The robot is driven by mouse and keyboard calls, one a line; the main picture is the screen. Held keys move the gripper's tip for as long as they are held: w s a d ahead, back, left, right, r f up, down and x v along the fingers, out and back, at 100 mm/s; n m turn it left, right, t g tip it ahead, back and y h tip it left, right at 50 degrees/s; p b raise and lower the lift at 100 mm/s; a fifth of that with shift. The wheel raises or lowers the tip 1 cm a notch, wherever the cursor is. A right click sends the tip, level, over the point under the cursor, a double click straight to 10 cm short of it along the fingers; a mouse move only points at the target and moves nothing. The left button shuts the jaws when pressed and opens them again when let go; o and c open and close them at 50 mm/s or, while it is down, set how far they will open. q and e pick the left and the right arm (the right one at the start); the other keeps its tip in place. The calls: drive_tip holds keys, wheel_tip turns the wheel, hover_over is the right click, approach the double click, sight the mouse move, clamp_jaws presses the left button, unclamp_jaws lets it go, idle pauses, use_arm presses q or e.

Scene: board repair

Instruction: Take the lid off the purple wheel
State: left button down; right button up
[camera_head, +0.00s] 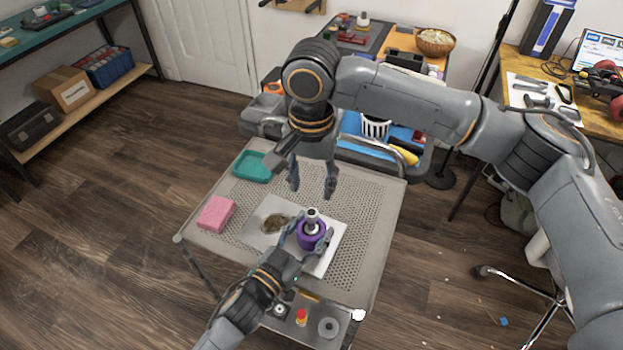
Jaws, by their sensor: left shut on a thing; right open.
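The purple wheel (311,238) is over a white sheet (333,255) on the perforated grey cart top. A pale metallic cap-like piece (312,215) stands at its top centre; I cannot tell for sure that it is the lid. My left gripper (309,240) comes from below and is shut on the purple wheel, a finger at each side. Its fingers hide part of the wheel's lower edge. My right gripper (312,187) is open and empty, pointing down above and behind the wheel, apart from the cap-like piece.
On the cart top (362,210) are a pink sponge (216,213), a teal tray (252,167) and a brown lump (275,223) left of the wheel. Small parts, one red and yellow (301,317), sit on the front ledge. The cart's right side is clear.

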sight(312, 214)
drive_tip(key=m, duration=0.9)
drive_tip(key=shift+m, duration=0.4)
drive_tip(key=shift+f, duration=4.05)
drive_tip(key=shift+c, duration=0.2)
